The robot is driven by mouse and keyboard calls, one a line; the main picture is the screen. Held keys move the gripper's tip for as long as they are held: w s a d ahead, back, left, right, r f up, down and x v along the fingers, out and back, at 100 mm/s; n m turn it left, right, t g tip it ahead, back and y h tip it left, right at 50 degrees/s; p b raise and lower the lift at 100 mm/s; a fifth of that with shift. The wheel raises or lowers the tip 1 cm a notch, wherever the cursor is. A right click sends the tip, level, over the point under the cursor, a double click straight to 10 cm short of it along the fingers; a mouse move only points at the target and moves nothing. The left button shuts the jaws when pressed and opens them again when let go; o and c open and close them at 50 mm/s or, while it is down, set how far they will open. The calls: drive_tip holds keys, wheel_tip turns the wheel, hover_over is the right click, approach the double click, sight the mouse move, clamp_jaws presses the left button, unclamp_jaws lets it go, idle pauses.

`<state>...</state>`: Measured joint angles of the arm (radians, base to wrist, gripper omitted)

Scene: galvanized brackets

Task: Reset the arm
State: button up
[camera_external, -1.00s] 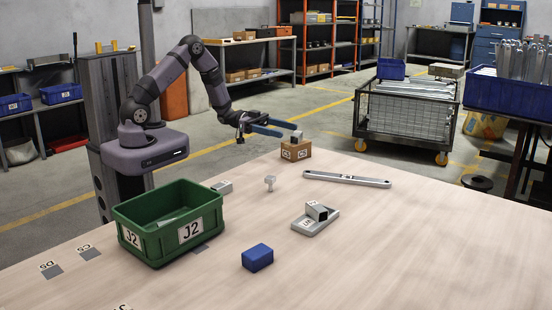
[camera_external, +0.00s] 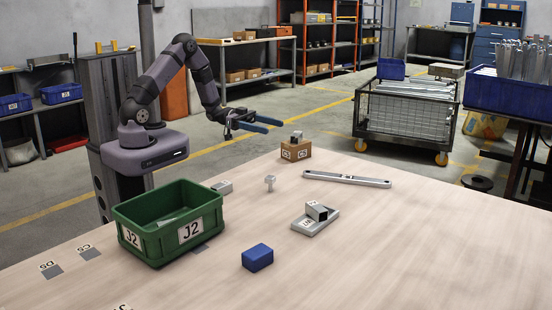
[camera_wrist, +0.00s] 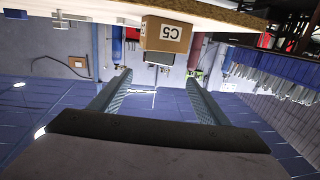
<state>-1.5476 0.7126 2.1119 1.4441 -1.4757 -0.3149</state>
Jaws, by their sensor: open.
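My gripper (camera_external: 268,124) is open and empty. It is raised beyond the far left part of the table, to the left of a cardboard box and apart from it. In the wrist view, the two blue fingers (camera_wrist: 155,90) are spread wide with nothing between them. The cardboard box (camera_external: 296,152) stands at the far table edge with a small grey metal piece (camera_external: 297,136) on top. The box also shows in the wrist view (camera_wrist: 163,35), labelled C5, with the picture upside down.
On the table (camera_external: 370,245) are a green bin (camera_external: 157,245) labelled J2 with a part inside, a blue block (camera_external: 257,257), a grey tray (camera_external: 316,224) holding a bracket, a long grey bar (camera_external: 347,179) and small metal pieces (camera_external: 270,183). The right foreground is clear.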

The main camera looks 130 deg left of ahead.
drive_tip(key=w+r+n+g+y+p, duration=0.1)
drive_tip(key=w, duration=0.2)
drive_tip(key=w+d+r+n+g+y+p, duration=0.1)
drive_tip(key=w+n+g, duration=0.1)
drive_tip(key=w, duration=0.2)
drive_tip(key=w+r+n+g+y+p, duration=0.1)
drive_tip(key=w+r+n+g+p, duration=0.1)
drive_tip(key=w, duration=0.1)
drive_tip(key=shift+w+d+r, duration=0.1)
drive_tip(key=shift+w+d, duration=0.05)
drive_tip(key=shift+w, duration=0.2)
drive_tip(key=s+d+f+g+h, duration=0.1)
drive_tip(key=d+f+g, duration=0.1)
drive_tip(key=d, duration=0.6)
drive_tip(key=s+d+f+g+h, duration=0.1)
drive_tip(key=d+f+g, duration=0.1)
drive_tip(key=d, duration=0.6)
drive_tip(key=s+d+f+g+h, duration=0.1)
drive_tip(key=d+f+g, duration=0.1)
drive_tip(key=d, duration=0.6)
drive_tip(key=shift+s+f+g+b, duration=0.2)
drive_tip(key=shift+g+b, duration=0.15)
drive_tip(key=shift+g, duration=0.35)
drive_tip(key=s+d+f+m+g+h+b, duration=0.2)
drive_tip(key=s+d+f+m+g+b, duration=0.3)
drive_tip(key=s+d, duration=0.7)
wheel_tip(320, 180, up, 21)
drive_tip(key=w+m+p, duration=0.1)
drive_tip(key=p, duration=2.1)
drive_tip(key=shift+d, duration=0.35)
